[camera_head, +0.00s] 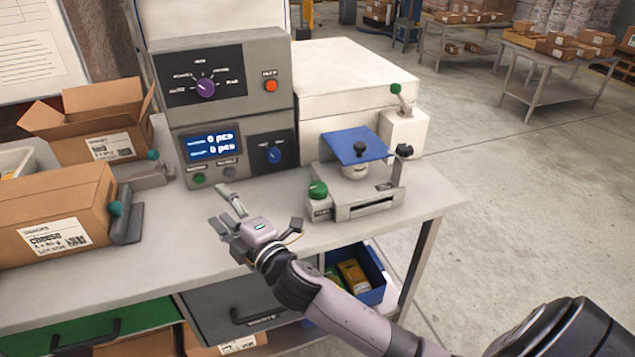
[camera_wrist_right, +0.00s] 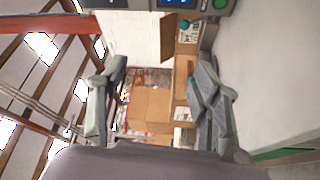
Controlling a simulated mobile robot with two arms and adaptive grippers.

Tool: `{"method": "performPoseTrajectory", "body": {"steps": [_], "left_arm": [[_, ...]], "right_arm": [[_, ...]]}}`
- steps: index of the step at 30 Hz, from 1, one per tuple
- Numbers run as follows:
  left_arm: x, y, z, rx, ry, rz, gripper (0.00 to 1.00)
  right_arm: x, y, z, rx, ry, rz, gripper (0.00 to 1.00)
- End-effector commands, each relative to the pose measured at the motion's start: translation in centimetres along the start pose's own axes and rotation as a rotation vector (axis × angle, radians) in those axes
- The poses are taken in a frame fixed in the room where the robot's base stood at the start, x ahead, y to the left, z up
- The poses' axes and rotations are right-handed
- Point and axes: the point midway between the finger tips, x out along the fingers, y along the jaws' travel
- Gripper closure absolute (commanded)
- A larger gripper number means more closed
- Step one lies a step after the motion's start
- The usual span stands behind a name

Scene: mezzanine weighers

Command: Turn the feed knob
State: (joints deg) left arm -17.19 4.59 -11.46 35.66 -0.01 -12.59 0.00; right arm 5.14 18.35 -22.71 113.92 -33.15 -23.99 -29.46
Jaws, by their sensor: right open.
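The grey weigher console stands at the back of the table. Its upper panel (camera_head: 203,75) has a purple knob (camera_head: 205,88) with labels around it and an orange button (camera_head: 271,86). Its lower part has a lit blue display (camera_head: 212,145) and a blue knob (camera_head: 273,156) on a dark plate. I cannot read which knob is labelled feed. My right gripper (camera_head: 220,208) is open and empty, in front of and below the console, apart from both knobs. In the right wrist view its fingers (camera_wrist_right: 158,75) are spread with nothing between them. My left gripper is not in view.
A green-topped knob (camera_head: 318,190) and a device with a blue plate (camera_head: 355,146) stand right of the gripper. Cardboard boxes (camera_head: 55,215) are at the left. A blue bin (camera_head: 370,293) sits below the tabletop. The table front between boxes and device is mostly clear.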

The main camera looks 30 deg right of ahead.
Motion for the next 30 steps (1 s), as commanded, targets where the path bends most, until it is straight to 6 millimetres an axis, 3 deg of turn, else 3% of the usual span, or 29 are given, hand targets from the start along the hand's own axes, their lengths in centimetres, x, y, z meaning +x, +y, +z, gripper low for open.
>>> {"method": "performPoseTrajectory", "body": {"steps": [3, 6, 10, 13, 17, 20, 24, 25, 27, 30], "left_arm": [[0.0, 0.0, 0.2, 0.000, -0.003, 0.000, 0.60], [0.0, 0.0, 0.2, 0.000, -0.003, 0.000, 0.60], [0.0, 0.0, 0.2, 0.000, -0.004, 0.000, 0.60], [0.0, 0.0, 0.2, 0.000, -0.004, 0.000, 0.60], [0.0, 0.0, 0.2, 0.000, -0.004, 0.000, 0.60], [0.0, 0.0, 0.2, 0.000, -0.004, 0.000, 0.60], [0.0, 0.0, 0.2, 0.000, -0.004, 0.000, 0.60], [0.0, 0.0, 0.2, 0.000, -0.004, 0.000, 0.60], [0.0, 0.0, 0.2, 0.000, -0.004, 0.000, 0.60], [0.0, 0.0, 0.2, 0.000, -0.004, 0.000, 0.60]], "right_arm": [[3.1, 4.8, -4.6, -0.326, 0.212, 0.187, 0.42], [4.4, 7.4, -9.2, -0.672, 0.423, 0.359, 0.42], [4.8, 7.7, -13.3, -1.135, 0.695, 0.545, 0.42], [4.8, 6.3, -13.7, -1.487, 0.911, 0.644, 0.42], [5.2, 4.3, -9.9, -1.911, 1.215, 0.689, 0.42], [5.3, 4.0, -4.0, -2.183, 1.481, 0.640, 0.42], [4.3, 6.9, 6.6, -2.418, 1.885, 0.439, 0.42], [3.8, 8.0, 8.8, 2.416, -1.949, -0.379, 0.42], [2.4, 10.6, 13.2, 2.271, -1.980, -0.234, 0.42], [0.1, 13.9, 17.6, 2.118, -2.034, -0.088, 0.42]]}}
